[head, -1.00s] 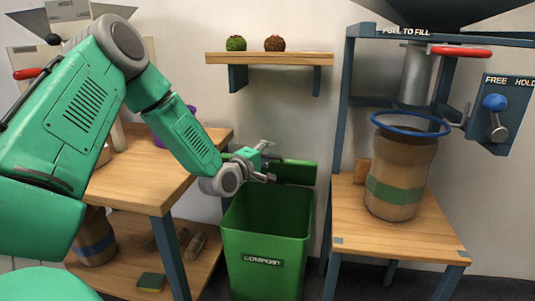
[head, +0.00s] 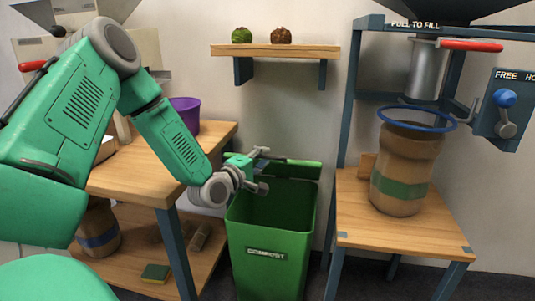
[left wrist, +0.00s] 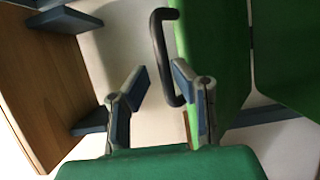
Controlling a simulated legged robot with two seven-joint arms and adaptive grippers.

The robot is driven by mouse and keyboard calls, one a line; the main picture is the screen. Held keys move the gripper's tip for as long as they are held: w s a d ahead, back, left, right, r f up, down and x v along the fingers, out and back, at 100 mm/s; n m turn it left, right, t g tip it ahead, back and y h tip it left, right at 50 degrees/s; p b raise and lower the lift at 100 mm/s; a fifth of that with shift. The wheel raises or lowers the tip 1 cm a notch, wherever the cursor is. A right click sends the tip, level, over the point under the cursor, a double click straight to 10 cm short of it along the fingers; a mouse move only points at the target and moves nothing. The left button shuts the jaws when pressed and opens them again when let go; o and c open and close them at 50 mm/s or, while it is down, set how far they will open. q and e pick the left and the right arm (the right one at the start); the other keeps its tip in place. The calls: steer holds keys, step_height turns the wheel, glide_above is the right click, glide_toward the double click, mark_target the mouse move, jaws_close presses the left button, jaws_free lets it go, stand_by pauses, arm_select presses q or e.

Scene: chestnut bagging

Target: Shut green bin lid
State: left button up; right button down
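The green bin (head: 272,248), labelled COMPOST, stands on the floor between two tables, its mouth uncovered. Its green lid (head: 304,169) stands raised at the back of the rim. The lid also shows in the left wrist view (left wrist: 222,50), with a black loop handle (left wrist: 159,40) on its edge. My left gripper (head: 265,170) is above the back left of the bin, beside the lid. In the left wrist view its fingers (left wrist: 160,78) are apart, with the handle close to the right finger; whether they touch is unclear. My right gripper is out of view.
A wooden table (head: 150,181) is on the left with a purple bucket (head: 186,112) on it. A wooden stand (head: 400,222) on the right holds a brown sack (head: 405,165) under a chute. A wall shelf (head: 275,51) hangs above the bin.

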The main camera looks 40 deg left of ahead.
arm_select(q)
steer(key=s+f, duration=0.5)
steer(key=s, duration=0.4)
steer(key=shift+d+f, duration=0.2)
steer(key=shift+d, duration=0.25)
stand_by(0.3)
steer(key=shift+s, duration=0.1)
stand_by(0.3)
steer(key=s+d, duration=0.1)
steer(key=s, duration=1)
steer(key=shift+s+d, duration=0.35)
steer(key=shift+s, duration=0.05)
